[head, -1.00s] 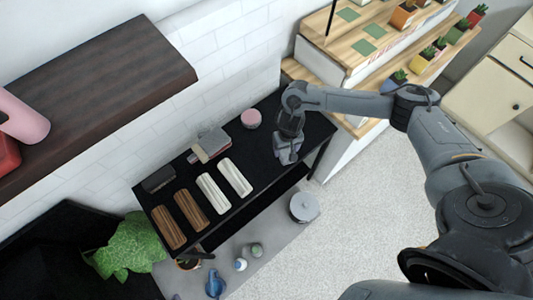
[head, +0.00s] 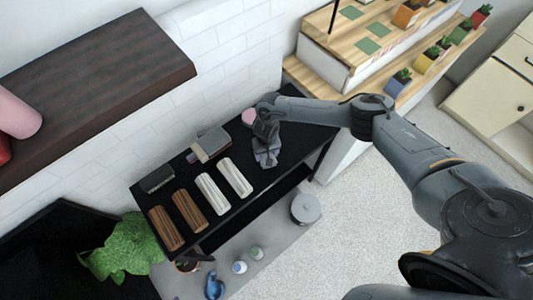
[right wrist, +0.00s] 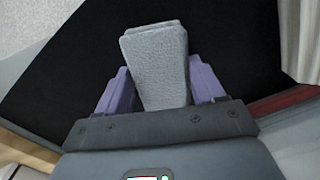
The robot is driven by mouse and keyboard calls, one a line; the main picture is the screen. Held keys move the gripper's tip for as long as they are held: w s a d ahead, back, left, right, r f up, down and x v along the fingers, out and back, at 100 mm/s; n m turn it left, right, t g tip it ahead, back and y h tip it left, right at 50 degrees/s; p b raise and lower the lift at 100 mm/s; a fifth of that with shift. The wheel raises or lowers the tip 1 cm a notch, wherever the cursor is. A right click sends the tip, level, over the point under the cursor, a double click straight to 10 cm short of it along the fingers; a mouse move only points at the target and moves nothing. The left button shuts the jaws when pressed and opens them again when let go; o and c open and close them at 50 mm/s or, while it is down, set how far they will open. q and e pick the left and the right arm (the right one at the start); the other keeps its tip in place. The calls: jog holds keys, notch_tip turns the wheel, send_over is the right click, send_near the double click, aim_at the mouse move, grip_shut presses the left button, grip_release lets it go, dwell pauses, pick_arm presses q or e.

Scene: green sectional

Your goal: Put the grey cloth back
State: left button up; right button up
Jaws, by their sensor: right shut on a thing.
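The grey cloth (right wrist: 155,65) is a folded, textured bundle between the two purple fingers of my right gripper (right wrist: 158,88) in the right wrist view. The gripper is shut on it, and the black tabletop (head: 293,142) lies beyond. In the head view my right gripper (head: 266,158) points down over the right half of the black table, right of the white cloth rolls. The cloth is hard to make out there, and I cannot tell whether it touches the table. My left gripper is not in view.
Two brown rolls (head: 188,209) and two white rolls (head: 236,178) lie in a row on the table. Behind them are a dark box (head: 157,179), a grey item (head: 211,144) and a pink round item (head: 249,117). The table's right end is clear.

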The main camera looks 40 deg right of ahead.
jog(key=shift+f, duration=0.15)
jog(key=shift+f, duration=0.15)
jog(key=o, duration=1)
